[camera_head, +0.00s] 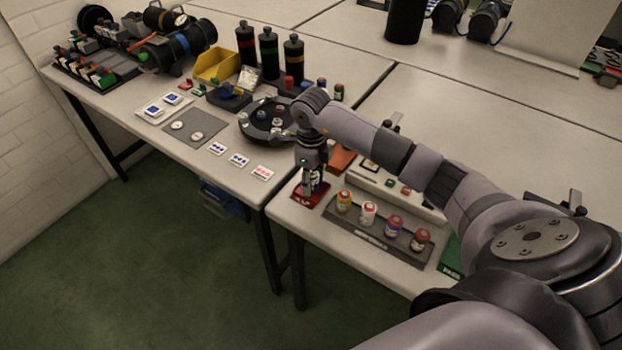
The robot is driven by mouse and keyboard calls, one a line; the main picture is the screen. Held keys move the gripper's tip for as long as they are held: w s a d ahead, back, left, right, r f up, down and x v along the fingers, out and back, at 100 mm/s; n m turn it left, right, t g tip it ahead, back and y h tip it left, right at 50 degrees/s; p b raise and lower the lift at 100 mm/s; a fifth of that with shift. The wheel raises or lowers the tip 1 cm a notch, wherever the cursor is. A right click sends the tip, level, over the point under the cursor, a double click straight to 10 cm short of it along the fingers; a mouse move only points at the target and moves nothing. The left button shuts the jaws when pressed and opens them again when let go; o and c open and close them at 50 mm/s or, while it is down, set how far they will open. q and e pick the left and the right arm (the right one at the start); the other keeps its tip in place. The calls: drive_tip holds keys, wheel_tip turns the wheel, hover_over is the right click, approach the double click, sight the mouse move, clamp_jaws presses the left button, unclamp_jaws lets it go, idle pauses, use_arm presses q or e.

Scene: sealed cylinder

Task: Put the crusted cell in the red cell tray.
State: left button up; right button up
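My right gripper (312,186) points down over the small red tray (302,200) at the front left corner of the nearer table. The fingers are small and dark here, and I cannot tell whether they are open or shut or hold a cell. They hide part of the tray. I cannot pick out the crusted cell for sure in this view. My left gripper is not in view.
Several jars (368,213) stand in a dark rack (341,222) just right of the red tray. A round black carousel (256,132) is on the adjoining table to the left. A green tray (452,259) lies at right, partly behind my arm.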

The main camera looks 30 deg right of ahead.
drive_tip(key=shift+o, duration=0.8)
drive_tip(key=shift+r, duration=0.1)
drive_tip(key=shift+r, duration=0.25)
wheel_tip(320, 180, up, 10)
drive_tip(key=shift+r+b, duration=0.2)
drive_tip(key=shift+b, duration=0.65)
drive_tip(key=shift+r, duration=0.65)
